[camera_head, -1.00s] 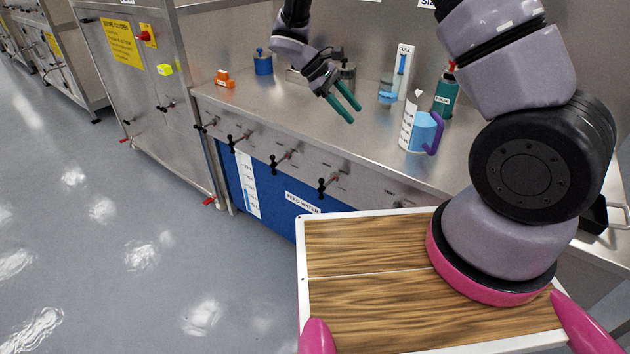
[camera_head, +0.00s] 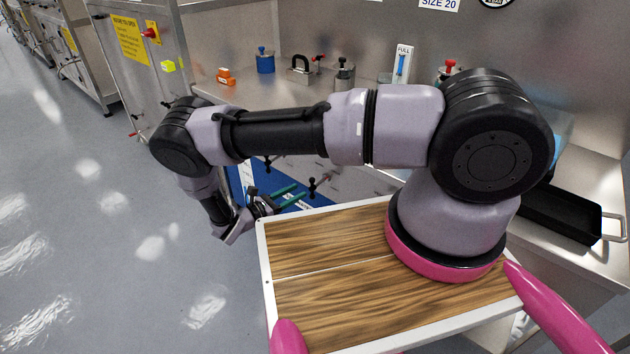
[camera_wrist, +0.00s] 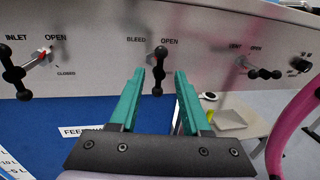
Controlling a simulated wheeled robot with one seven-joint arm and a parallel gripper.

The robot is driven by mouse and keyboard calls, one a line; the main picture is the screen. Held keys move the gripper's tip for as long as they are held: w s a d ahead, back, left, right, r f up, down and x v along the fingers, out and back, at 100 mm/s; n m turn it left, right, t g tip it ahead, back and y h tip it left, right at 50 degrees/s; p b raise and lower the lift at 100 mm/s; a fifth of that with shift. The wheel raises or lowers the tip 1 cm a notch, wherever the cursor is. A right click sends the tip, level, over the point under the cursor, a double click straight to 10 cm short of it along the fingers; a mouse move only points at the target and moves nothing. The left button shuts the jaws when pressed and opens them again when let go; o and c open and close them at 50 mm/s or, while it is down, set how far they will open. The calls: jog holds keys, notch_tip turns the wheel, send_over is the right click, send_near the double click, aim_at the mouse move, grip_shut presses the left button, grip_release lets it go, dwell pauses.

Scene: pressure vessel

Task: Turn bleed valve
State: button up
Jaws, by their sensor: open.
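The bleed valve (camera_wrist: 158,70) has a black handle with round knobs, standing roughly upright on the metal panel, under the labels BLEED and OPEN in the wrist view. My gripper (camera_wrist: 159,80) is open with green fingers on either side of the handle's lower part in the picture; I cannot tell whether they reach it. In the head view my gripper (camera_head: 292,197) is low at the front of the bench, pointing right toward the panel, and my arm hides much of the panel.
The inlet valve (camera_wrist: 22,78) is left of the bleed valve, and the vent valve (camera_wrist: 262,73) is right. A blue panel (camera_wrist: 60,125) lies below. On the bench stand a blue pot (camera_head: 265,62), an orange object (camera_head: 225,77) and a black tray (camera_head: 560,212).

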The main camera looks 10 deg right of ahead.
aim_at(319, 184)
jog(key=x, duration=1)
jog(key=shift+w+d, duration=0.1)
jog(key=shift+d, duration=0.1)
grip_shut()
